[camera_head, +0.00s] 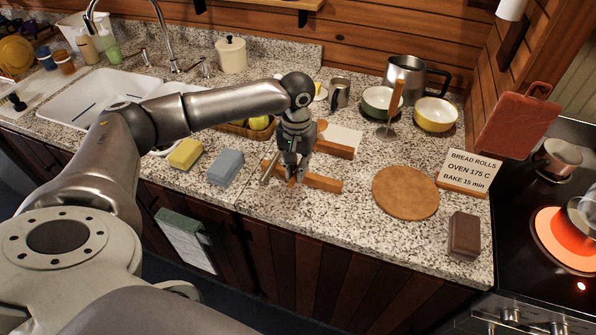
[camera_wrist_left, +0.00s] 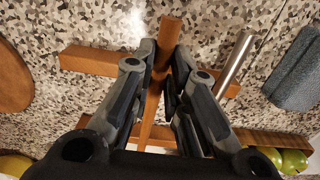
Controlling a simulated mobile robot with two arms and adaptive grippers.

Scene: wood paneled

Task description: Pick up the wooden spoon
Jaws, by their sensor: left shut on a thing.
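The wooden spoon has a brown handle that runs between the fingers of my left gripper in the left wrist view (camera_wrist_left: 169,38). My left gripper (camera_head: 293,174) is shut on this handle; its fingers (camera_wrist_left: 165,85) stand on both sides of it. In the head view the handle is mostly hidden by the gripper, and a rounded brown end (camera_head: 322,126) shows just behind it. The handle crosses a low wooden bar (camera_head: 322,183), also seen in the wrist view (camera_wrist_left: 90,61). I cannot tell whether it touches the bar. My right gripper is not in view.
A metal rod (camera_wrist_left: 236,62) lies close beside the handle. A blue-grey block (camera_head: 226,167) and a yellow sponge (camera_head: 186,153) are to the left. A round brown board (camera_head: 405,192) is to the right, with bowls (camera_head: 435,115) behind. A glowing burner (camera_head: 562,238) is far right.

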